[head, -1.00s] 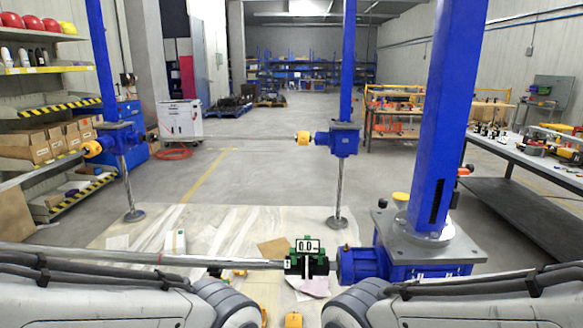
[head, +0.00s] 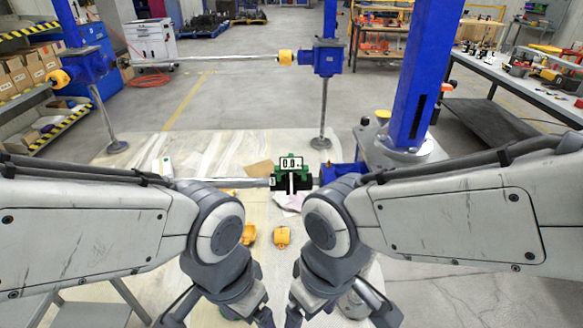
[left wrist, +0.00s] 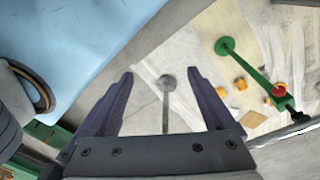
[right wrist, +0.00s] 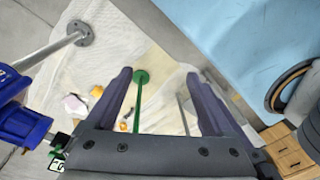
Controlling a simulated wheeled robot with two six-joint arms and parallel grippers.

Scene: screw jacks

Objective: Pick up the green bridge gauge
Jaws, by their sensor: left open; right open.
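The green bridge gauge (head: 290,174) has a green and black body and a white display reading 0.0. In the head view it sits on the horizontal shaft beside the blue gearbox at right. A small part with a white label, probably the gauge, shows at the lower left of the right wrist view (right wrist: 58,152). My left gripper (left wrist: 160,74) is open and empty above the floor. My right gripper (right wrist: 159,73) is open and empty. Both wrists hang nearer to me than the gauge, clear of it; their fingertips are outside the head view.
A blue screw-jack column (head: 418,75) stands right of the gauge. The shaft (head: 225,184) runs left from it. Orange parts (head: 282,237) lie below. A green stand (left wrist: 245,65) shows in the left wrist view. A workbench (head: 540,95) is at right.

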